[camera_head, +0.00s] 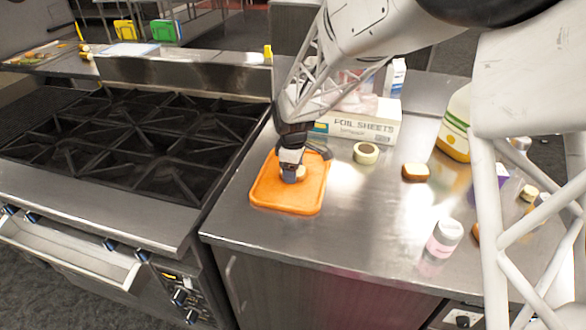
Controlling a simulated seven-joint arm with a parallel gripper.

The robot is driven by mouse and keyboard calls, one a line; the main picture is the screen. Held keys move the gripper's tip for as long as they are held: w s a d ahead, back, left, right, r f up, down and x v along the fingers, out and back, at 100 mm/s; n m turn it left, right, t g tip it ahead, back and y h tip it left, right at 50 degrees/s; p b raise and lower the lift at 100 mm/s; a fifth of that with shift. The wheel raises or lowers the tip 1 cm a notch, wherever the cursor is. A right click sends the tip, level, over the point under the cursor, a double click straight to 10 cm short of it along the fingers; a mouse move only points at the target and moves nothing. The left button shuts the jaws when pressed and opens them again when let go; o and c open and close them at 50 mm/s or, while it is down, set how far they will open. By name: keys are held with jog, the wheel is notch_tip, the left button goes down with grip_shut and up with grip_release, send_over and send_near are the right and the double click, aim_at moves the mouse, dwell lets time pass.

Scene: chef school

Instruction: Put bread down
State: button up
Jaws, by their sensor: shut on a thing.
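My gripper (292,172) is over the orange tray (285,204) on the steel counter and points down. It is shut on a small light-brown piece of bread (300,173), mostly hidden by the fingers. The bread is low over the tray; I cannot tell whether it touches the surface. Another piece of bread (416,172) with a dark crust lies on the counter to the right.
A foil sheets box (365,125) and a round tape-like roll (366,153) stand behind and right of the tray. A pink-labelled bottle (444,238) and a yellow-white jug (455,128) stand further right. A stove (140,140) adjoins on the left. The counter's front middle is clear.

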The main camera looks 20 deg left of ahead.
jog(key=shift+f, duration=0.1)
jog(key=o, duration=0.9)
notch_tip(320, 180, up, 12)
jog(key=shift+r, duration=0.1)
dwell(0.5)
dwell(0.7)
